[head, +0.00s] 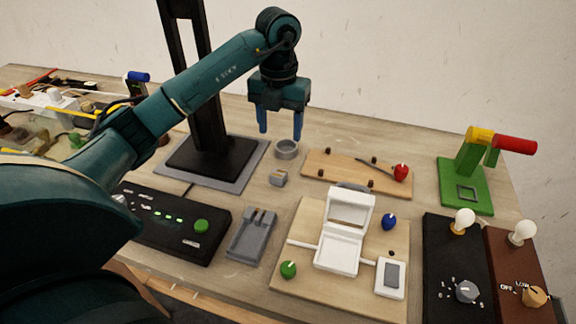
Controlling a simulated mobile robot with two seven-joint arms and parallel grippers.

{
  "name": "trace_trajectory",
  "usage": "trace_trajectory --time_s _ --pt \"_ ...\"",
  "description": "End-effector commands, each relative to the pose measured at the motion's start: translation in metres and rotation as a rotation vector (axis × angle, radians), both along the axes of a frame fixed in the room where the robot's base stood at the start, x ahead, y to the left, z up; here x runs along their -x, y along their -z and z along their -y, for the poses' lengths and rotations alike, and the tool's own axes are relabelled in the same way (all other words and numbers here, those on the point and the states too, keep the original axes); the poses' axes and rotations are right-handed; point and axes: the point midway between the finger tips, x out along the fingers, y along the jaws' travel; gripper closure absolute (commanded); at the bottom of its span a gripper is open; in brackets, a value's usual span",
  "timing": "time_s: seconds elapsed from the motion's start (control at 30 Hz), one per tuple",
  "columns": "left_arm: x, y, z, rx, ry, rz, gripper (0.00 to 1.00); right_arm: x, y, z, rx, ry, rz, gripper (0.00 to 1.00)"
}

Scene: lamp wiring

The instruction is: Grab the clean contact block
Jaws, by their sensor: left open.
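A small grey block (278,178) with a tan patch on top sits on the table, just in front of a round grey dish (287,150). It looks like the contact block, but it is too small to tell whether it is clean. My left gripper (280,133) points down with its two blue fingers apart and nothing between them. It hangs above and behind the block, with its fingertips near the dish in the picture. My right gripper is not in view.
A black column on a dark base (212,158) stands left of the block. A grey two-pronged holder (252,233) and a black control box (172,222) lie in front. A wooden strip (330,170) and a board with an open white box (345,235) are to the right.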

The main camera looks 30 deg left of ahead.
Motion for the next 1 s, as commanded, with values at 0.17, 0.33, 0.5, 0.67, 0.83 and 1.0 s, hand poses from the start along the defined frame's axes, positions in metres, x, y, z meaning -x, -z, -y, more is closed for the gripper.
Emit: trace_trajectory --time_s 0.17,0.33,0.5,0.67,0.83,1.0 --pt "0.001 0.034 0.000 0.001 0.001 -0.006 0.42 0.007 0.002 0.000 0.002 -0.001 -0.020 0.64" --pt "0.001 0.062 0.000 0.002 0.001 -0.005 0.42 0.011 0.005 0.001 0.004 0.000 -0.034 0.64" --pt "0.001 0.074 0.000 0.001 0.002 -0.002 0.42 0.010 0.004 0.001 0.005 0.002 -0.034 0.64" --pt "0.002 0.091 -0.003 0.002 0.001 -0.006 0.42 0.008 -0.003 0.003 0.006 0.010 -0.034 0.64" --pt "0.002 0.116 -0.004 0.003 0.001 -0.004 0.42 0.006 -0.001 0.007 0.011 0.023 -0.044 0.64" --pt "0.002 0.125 -0.005 0.001 0.003 -0.001 0.42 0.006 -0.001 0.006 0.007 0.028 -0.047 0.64"
